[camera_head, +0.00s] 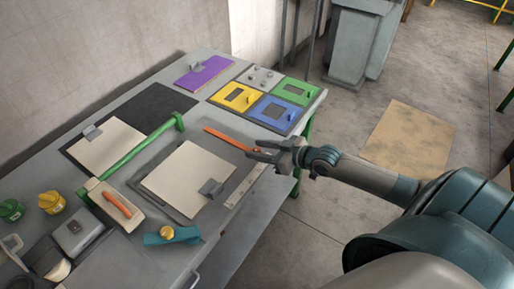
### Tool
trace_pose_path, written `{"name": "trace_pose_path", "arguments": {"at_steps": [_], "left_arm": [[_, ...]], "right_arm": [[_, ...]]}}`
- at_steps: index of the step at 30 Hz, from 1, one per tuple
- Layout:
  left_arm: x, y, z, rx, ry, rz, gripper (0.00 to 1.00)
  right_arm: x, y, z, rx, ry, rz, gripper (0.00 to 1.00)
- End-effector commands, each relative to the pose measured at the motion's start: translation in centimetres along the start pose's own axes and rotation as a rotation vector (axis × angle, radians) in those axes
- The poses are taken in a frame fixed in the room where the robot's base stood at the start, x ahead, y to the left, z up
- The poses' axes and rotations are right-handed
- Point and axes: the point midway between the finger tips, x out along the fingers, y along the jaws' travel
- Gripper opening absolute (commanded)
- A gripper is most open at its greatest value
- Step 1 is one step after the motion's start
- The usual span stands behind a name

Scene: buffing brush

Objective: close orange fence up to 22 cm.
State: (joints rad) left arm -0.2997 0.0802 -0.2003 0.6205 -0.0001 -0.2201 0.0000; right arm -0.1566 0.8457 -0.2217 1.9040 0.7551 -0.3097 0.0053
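The orange fence (226,137) is a thin bar lying slantwise at the far edge of the grey board with the cream sheet (188,178). My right gripper (254,152) is at the fence's right end, its fingers pointing left. Whether the fingers grip the fence or only sit beside it cannot be told. A pale strip with marks, like a scale (246,186), runs along the board's right side; its numbers are too small to read. My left gripper is out of view.
A green bar (140,149) crosses the bench left of the board. An orange-handled brush (117,204) and a teal tool with a yellow knob (170,236) lie nearer. Yellow (234,97), green (295,91) and blue (275,113) panels stand beyond the fence.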

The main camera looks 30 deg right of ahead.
Motion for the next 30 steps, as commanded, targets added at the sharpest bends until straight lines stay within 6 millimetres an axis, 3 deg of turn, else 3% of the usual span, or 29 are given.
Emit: {"name": "trace_pose_path", "arguments": {"at_steps": [14, 19, 30], "left_arm": [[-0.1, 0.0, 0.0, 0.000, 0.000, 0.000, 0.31], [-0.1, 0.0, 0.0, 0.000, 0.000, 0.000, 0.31], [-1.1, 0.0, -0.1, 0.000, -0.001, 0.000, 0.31]], "right_arm": [[0.8, -0.1, 0.0, 0.000, 0.000, -0.001, 0.39], [0.8, 0.0, 0.0, 0.000, 0.000, -0.001, 0.00], [0.7, -1.0, -0.2, 0.002, -0.001, -0.002, 0.00]]}}
